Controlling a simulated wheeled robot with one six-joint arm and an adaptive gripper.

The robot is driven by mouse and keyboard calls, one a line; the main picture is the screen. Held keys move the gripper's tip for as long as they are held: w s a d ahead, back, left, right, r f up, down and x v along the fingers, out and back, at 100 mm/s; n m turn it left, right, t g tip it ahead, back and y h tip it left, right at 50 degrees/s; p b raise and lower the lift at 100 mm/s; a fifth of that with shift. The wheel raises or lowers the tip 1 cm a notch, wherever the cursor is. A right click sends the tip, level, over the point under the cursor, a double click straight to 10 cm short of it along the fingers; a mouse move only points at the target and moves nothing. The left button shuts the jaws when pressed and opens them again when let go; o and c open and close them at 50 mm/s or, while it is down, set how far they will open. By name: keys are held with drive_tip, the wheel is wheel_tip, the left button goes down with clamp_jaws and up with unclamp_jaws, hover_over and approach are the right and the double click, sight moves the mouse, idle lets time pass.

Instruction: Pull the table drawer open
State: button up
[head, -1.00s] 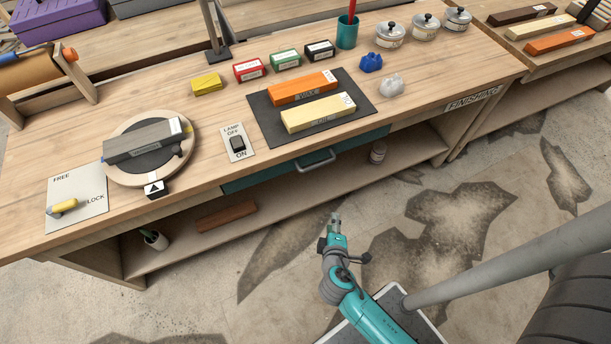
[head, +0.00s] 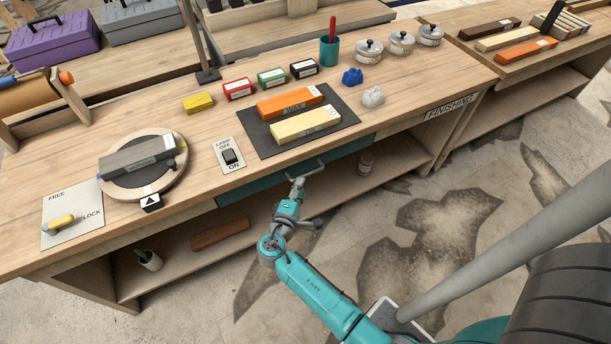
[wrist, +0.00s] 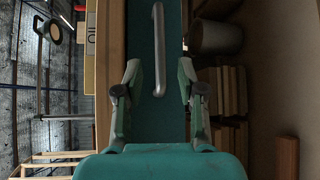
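The table drawer (head: 250,194) has a teal front under the worktop's front edge and looks shut. Its grey bar handle (head: 306,171) sticks out from that front. In the wrist view the handle (wrist: 158,50) runs up the picture on the teal drawer front (wrist: 170,110). My gripper (head: 298,184) is just in front of the handle in the head view. In the wrist view my gripper (wrist: 159,72) is open, with one finger on each side of the handle's line. The handle's near end lies between the fingers, and I see no finger touching it.
The wooden worktop (head: 400,150) juts over the drawer. The floor in front is clear.

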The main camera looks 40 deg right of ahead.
sight(306, 174)
drive_tip(key=x, duration=0.6)
drive_tip(key=shift+w+d, duration=0.1)
drive_tip(key=shift+d, duration=0.1)
clamp_jaws()
